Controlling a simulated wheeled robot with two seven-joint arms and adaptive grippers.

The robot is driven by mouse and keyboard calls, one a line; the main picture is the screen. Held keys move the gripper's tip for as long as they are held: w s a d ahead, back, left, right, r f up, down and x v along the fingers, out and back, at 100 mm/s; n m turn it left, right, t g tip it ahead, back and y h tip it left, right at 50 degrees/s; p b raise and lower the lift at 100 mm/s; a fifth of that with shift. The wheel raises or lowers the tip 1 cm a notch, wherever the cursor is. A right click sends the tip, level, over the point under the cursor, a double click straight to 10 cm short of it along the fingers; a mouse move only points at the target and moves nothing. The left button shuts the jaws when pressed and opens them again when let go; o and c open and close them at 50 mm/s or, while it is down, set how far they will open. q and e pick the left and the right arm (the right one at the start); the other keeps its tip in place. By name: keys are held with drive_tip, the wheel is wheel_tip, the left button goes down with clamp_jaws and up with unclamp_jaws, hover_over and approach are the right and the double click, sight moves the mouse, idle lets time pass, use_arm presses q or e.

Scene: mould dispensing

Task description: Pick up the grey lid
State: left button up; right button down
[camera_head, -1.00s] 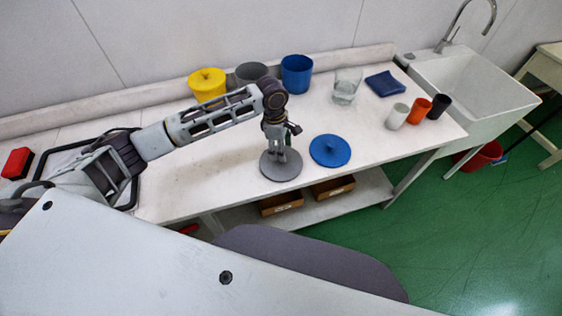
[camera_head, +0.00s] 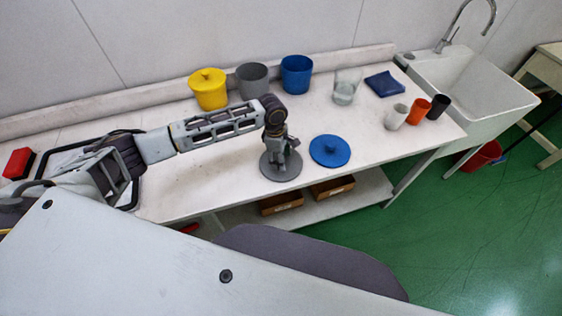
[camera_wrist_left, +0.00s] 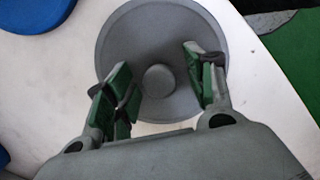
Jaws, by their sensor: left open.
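The grey lid (camera_head: 284,174) lies flat on the white table near its front edge, with my left gripper (camera_head: 280,163) right over it. In the left wrist view the round lid (camera_wrist_left: 160,32) has a small round knob (camera_wrist_left: 159,79) at its centre. My left gripper (camera_wrist_left: 162,83) is open there, its green-padded fingers on either side of the knob with gaps between. I cannot tell how high the fingertips are above the lid. My right gripper is out of view.
A blue lid (camera_head: 330,150) lies just right of the grey lid. Yellow (camera_head: 209,92), grey (camera_head: 252,80) and blue (camera_head: 297,76) pots stand at the back. A glass (camera_head: 345,88), a blue cloth (camera_head: 384,84) and small cups (camera_head: 418,111) are further right. The front edge is close.

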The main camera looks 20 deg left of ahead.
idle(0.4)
use_arm(q)
drive_tip(key=c, duration=1.1)
drive_tip(key=shift+r+b, duration=0.3)
drive_tip(key=shift+r, duration=4.7)
drive_tip(key=shift+r, duration=0.15)
